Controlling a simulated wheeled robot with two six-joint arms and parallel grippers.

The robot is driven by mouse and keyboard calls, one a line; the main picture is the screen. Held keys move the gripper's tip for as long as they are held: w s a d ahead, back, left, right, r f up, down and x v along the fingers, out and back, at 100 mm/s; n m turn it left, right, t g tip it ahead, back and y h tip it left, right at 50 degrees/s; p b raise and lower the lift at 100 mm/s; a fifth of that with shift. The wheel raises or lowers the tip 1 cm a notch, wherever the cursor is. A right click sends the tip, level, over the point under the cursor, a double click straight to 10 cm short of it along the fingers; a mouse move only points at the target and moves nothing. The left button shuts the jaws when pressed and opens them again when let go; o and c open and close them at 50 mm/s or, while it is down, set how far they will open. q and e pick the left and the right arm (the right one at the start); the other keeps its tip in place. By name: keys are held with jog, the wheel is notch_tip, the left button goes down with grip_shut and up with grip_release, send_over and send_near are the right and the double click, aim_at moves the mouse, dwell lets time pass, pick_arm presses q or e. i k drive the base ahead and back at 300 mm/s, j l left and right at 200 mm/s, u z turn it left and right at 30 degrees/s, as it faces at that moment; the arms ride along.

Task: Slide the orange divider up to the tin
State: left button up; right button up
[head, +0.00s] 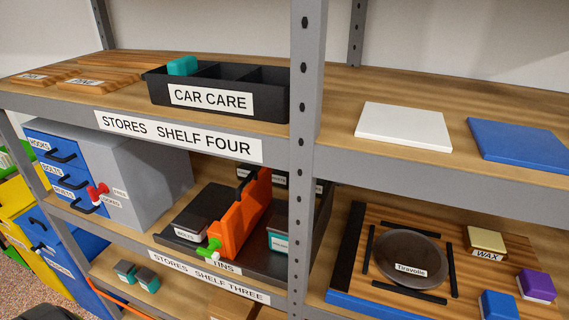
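The orange divider (240,224) stands upright in a dark tray (262,270) on the middle shelf, behind a label reading TINS. A bright green piece (213,250) is at its near end. A dark box (198,227) with a label that seems to read BOLTS is left of the divider. A teal tin (281,241) with a white label is to its right, with a gap between them; the shelf post partly hides the tray's right side. I cannot read the tin's label.
The shelf post (305,140) stands right of the tray. A grey cabinet with blue drawers (65,178) and a red piece (97,193) is to the left. Above is the upper shelf with a black CAR CARE bin (270,105). A wooden board (345,275) holding a round dark plate lies right.

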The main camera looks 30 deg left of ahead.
aim_at(236, 226)
jog(key=u, duration=1.25)
